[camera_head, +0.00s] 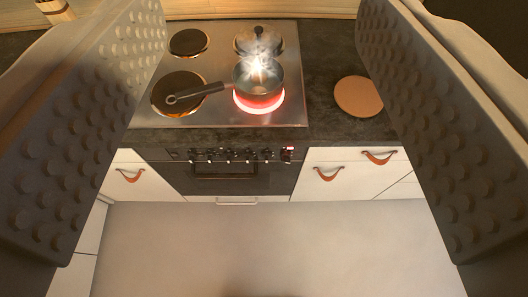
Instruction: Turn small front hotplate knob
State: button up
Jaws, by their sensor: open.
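A row of several small dark knobs (230,156) with light edges runs along the front panel of the cooker, below the hob. I cannot tell from their markings which one belongs to the small front hotplate. The front right hotplate (259,107) glows red under a metal pan (257,79), whose dark handle points left. My gripper (264,125) is open and empty. Its two studded fingers frame the left and right sides of the view, with the cooker between them and apart from them.
A lidded pot (258,40) stands on the back right hotplate. The two left hotplates are bare, though the pan handle reaches over the front one. A round wooden board (358,96) lies on the dark counter. White drawers with leather pulls (327,174) flank the oven (225,180). The floor is clear.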

aim_at(285, 157)
jog(key=u, duration=0.35)
jog(key=k, duration=1.4)
jog(key=z, duration=0.4)
jog(key=i, duration=1)
jog(key=u, duration=0.05)
